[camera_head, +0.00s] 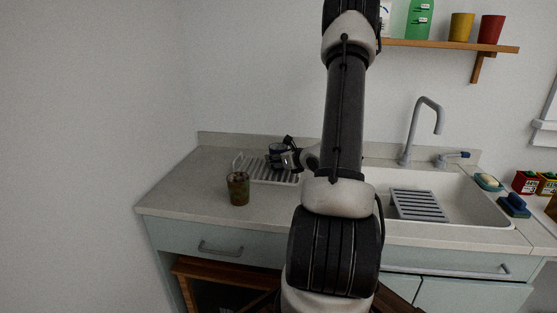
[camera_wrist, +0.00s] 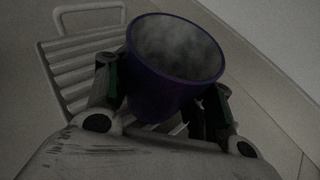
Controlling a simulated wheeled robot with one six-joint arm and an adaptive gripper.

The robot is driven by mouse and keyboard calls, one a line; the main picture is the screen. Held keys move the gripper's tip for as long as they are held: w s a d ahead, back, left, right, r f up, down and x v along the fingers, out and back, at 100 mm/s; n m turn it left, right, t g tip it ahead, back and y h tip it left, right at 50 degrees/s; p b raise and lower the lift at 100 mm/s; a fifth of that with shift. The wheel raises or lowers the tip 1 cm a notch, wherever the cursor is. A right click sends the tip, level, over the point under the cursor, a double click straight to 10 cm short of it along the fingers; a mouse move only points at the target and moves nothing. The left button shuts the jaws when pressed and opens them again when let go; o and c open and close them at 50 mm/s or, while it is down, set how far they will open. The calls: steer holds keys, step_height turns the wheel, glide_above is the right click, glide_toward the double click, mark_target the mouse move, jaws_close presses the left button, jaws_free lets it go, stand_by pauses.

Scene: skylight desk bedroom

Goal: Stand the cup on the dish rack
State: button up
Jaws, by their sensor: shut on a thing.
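A dark blue-purple cup (camera_wrist: 160,85) is between the fingers of my gripper (camera_wrist: 165,105) in the wrist view, mouth up and slightly tilted in the picture. My gripper is shut on it. In the head view my gripper (camera_head: 287,161) holds the cup (camera_head: 276,149) over the dish rack (camera_head: 262,173), a pale slatted rack on the counter. The rack's slats (camera_wrist: 75,65) show under and to the left of the cup in the wrist view. I cannot tell whether the cup's base touches the slats.
A brown patterned cup (camera_head: 238,190) stands on the counter just in front of the rack. The sink (camera_head: 465,205) with a grey slatted insert (camera_head: 418,205) and a tall faucet (camera_head: 418,130) is on the right. The counter's left end (camera_head: 170,195) is clear.

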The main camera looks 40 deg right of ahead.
steer(key=o, duration=0.9)
steer(key=shift+f, duration=0.1)
steer(key=shift+o, duration=0.2)
steer(key=shift+s+r, duration=0.15)
steer(key=shift+r, duration=0.1)
steer(key=v, duration=1.1)
steer(key=shift+s+a+r, duration=0.15)
steer(key=shift+a, duration=0.05)
steer(key=s+a+r+n+g+y, duration=0.2)
steer(key=s+a+r+n+y, duration=0.1)
steer(key=a+n, duration=0.4)
steer(key=s+a+r+n+g+y, duration=0.25)
steer(key=a+n, duration=0.35)
steer(key=a, duration=0.3)
steer(key=s+a+r+n+g+y, duration=0.2)
steer(key=a+n, duration=0.4)
steer(key=a, duration=0.3)
steer(key=s+a+r+n+g+h, duration=0.15)
steer(key=s+n+g, duration=0.25)
steer(key=s+n, duration=0.45)
steer(key=s+d+r+n+t+h, duration=0.1)
steer(key=s+d+r+n+h, duration=0.1)
steer(key=d+r+n+h, duration=0.3)
steer(key=r+n, duration=0.1)
steer(key=n, duration=0.3)
steer(key=shift+s+d, duration=0.15)
steer(key=shift+s, duration=0.15)
